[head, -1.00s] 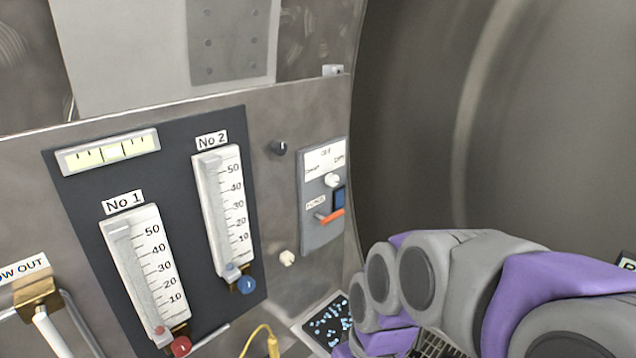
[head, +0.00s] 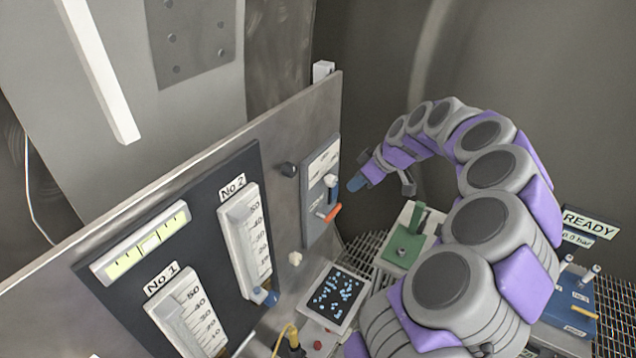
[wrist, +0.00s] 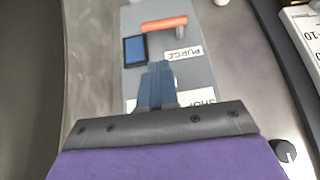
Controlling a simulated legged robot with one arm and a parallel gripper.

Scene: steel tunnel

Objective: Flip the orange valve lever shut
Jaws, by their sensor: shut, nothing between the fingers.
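The orange lever (head: 331,213) is on the lower part of a grey control plate (head: 313,204) on the steel panel. In the wrist view the plate appears upside down, with the orange lever (wrist: 165,23) lying roughly sideways near the top. A PURGE label (wrist: 183,53) and a dark blue square (wrist: 135,50) sit beside it. My gripper (head: 357,183) is just right of the plate, its blue fingers shut and empty. In the wrist view my gripper (wrist: 158,78) points at the plate, below the lever in the picture. It hides part of the plate and its lower label. I see no contact with the lever.
The No 2 gauge (head: 243,240) is further left. A dark screen (head: 337,294) and a green device (head: 405,248) lie below. The curved tunnel wall (head: 540,90) is behind my arm.

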